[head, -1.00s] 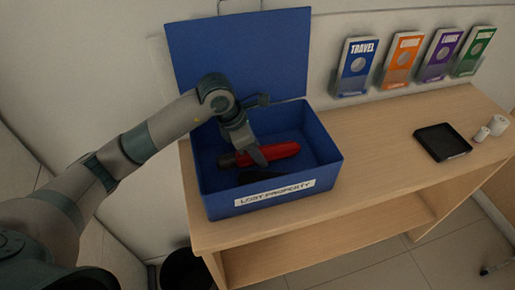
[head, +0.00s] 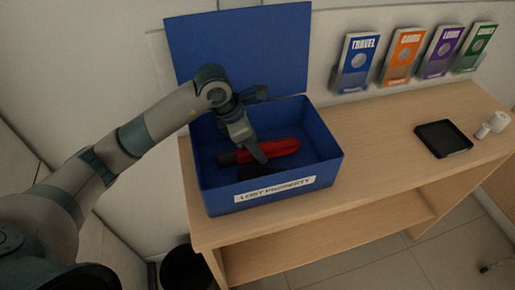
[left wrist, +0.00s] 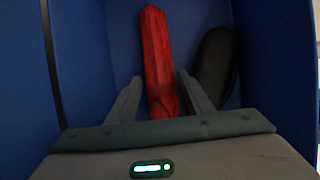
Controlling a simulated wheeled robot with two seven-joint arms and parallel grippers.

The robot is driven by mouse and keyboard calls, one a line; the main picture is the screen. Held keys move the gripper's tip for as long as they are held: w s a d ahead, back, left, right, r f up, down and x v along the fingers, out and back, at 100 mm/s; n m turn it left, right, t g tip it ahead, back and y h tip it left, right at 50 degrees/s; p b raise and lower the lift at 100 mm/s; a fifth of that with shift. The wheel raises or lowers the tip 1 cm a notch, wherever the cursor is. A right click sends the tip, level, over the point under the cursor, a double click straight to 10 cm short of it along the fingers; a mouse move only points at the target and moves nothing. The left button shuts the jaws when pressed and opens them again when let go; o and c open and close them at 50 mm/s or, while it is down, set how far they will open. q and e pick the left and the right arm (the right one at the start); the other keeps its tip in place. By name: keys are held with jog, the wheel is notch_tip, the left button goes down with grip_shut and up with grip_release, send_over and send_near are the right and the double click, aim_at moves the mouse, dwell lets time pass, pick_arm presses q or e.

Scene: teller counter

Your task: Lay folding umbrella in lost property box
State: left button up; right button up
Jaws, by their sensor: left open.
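The red folding umbrella (head: 283,148) with a dark end lies inside the blue lost property box (head: 328,172), whose lid stands open at the back. In the left wrist view the umbrella (left wrist: 156,55) lies between the fingers of my left gripper (left wrist: 158,92), with a gap on either side. In the head view my left gripper (head: 262,158) reaches down into the box over the umbrella. It is open. The umbrella's dark end is partly hidden by the gripper. My right gripper is not in view.
A black item (left wrist: 214,60) lies beside the umbrella in the box. The wooden counter (head: 375,165) is clear right of the box, up to a black tray (head: 443,138) and small white rolls (head: 499,122). Leaflet holders (head: 357,62) line the wall behind.

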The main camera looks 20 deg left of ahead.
pick_arm(q)
jog(key=b+v, duration=0.4)
jog(key=v, duration=0.5)
jog(key=shift+a, duration=0.1)
jog(key=shift+v, duration=0.9)
dwell(0.5)
